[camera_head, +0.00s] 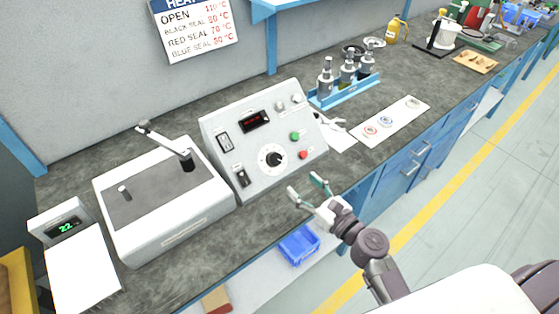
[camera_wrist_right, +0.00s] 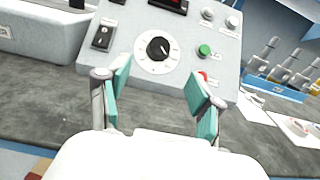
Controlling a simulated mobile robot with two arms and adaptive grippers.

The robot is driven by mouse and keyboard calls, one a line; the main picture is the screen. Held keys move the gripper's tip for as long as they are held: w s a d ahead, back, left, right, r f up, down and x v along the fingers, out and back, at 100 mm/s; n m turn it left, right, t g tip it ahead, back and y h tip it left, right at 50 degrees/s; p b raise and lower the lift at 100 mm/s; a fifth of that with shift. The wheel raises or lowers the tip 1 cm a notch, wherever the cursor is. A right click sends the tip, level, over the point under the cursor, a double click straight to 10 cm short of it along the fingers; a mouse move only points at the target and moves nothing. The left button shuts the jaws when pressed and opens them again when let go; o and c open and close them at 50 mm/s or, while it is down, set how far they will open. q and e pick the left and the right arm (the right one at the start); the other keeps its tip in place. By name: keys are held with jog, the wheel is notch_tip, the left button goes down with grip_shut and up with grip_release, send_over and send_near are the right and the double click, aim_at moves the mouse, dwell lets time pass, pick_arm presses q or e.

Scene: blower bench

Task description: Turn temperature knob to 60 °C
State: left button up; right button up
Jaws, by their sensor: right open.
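The temperature knob is a black knob (camera_head: 273,158) on a round white dial, low on the front of the grey-white control box (camera_head: 222,122). In the right wrist view the knob (camera_wrist_right: 158,47) lies ahead, between and beyond my fingertips. Its pointer angle is too small to read against the scale. My right gripper (camera_head: 305,188) is open and empty, in front of the box, below and right of the knob and apart from it. Its teal-padded fingers also show in the right wrist view (camera_wrist_right: 158,88). The red display (camera_head: 254,121) is lit but unreadable. My left gripper is out of view.
Green (camera_head: 295,136) and red (camera_head: 303,155) buttons sit right of the dial, and a switch (camera_head: 242,177) to its left. A white press (camera_head: 163,195) stands left of the box. A blue rack (camera_head: 345,92) stands behind right. A wall sign (camera_head: 194,27) lists seal temperatures.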

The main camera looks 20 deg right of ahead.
aim_at(277, 162)
jog(key=p+x, duration=0.1)
jog(key=x, duration=0.9)
jog(key=shift+w+a, duration=0.1)
jog(key=shift+w, duration=0.05)
jog(key=c, duration=1.1)
jog(key=shift+f, duration=0.1)
jog(key=shift+c, duration=0.2)
jog(key=shift+n, duration=0.3)
